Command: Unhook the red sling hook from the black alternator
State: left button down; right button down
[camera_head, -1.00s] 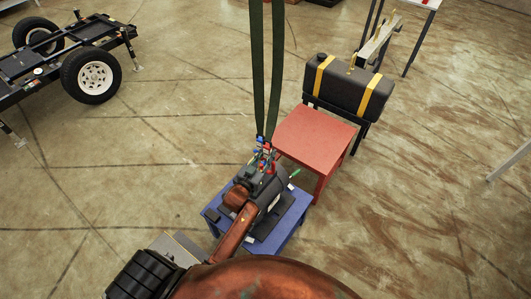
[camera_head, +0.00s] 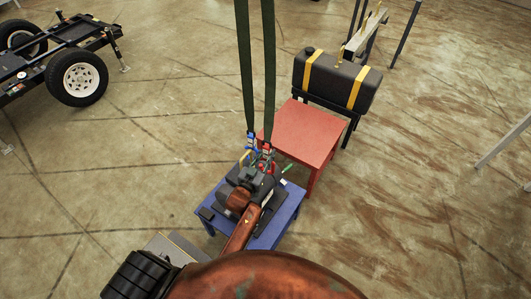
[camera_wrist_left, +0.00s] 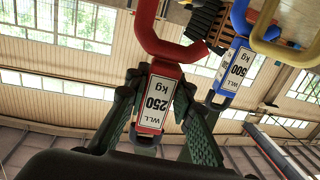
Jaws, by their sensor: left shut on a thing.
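The red sling hook (camera_head: 269,154) hangs at the lower end of a dark green strap in the head view. Its red body (camera_wrist_left: 167,48) and white "250 kg" tag (camera_wrist_left: 155,103) fill the middle of the left wrist view. My left gripper (camera_wrist_left: 158,112) is shut on the red hook, one finger on each side of the tag. In the head view the left gripper (camera_head: 254,178) is over the black alternator (camera_head: 268,196), which it partly hides. Whether the hook is still through the alternator cannot be seen. My right gripper is not in view.
The blue sling hook (camera_head: 251,141) and a yellow hook (camera_head: 243,158) hang close beside the red one. The alternator sits on a blue table (camera_head: 284,219). A red table (camera_head: 306,132) with a clear top stands behind, then a black tank (camera_head: 336,80) with yellow straps.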

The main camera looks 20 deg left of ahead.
pick_arm(q)
jog(key=shift+d+f+b, duration=0.3)
jog(key=shift+d+f, duration=0.25)
jog(key=shift+d, duration=0.35)
